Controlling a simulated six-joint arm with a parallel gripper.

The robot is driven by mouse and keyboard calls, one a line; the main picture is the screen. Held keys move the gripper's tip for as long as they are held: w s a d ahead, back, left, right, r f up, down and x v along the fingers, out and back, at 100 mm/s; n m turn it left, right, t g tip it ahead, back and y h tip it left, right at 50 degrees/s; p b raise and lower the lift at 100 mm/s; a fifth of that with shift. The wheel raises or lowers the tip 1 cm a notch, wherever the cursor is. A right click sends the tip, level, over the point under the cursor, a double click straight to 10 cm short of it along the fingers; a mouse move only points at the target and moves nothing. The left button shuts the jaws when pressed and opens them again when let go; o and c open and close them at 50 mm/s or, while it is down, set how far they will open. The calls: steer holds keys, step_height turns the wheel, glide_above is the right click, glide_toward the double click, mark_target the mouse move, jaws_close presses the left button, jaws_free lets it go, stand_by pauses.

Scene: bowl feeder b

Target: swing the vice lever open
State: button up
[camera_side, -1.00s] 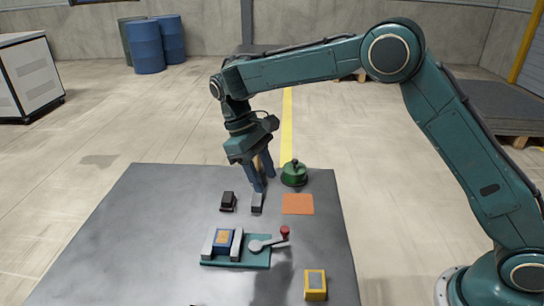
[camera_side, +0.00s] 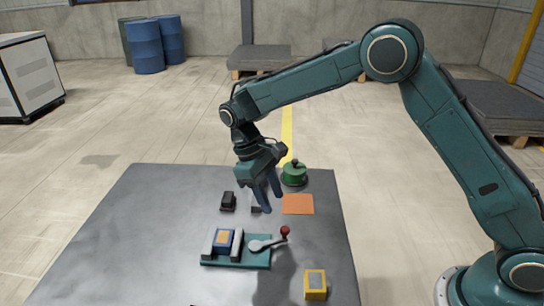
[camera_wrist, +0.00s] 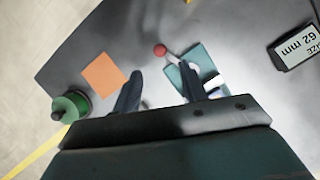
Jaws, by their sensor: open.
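My gripper (camera_side: 268,203) is open and empty, above the table behind the vice and lever. In the wrist view the red knob (camera_wrist: 160,50) shows beyond and between my fingertips, and the right finger hides part of the vice base (camera_wrist: 180,78).
On the table (camera_side: 130,220) are an orange square (camera_side: 298,204), a green round object (camera_side: 294,175), a dark block (camera_side: 228,201), a partly hidden grey block and a yellow box (camera_side: 315,285). The wrist view shows a display reading 62 mm (camera_wrist: 296,46). The table's left is clear.

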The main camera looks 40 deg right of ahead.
mark_target(285, 228)
steer(key=x, duration=0.8)
steer(key=shift+f, duration=0.2)
jaws_close()
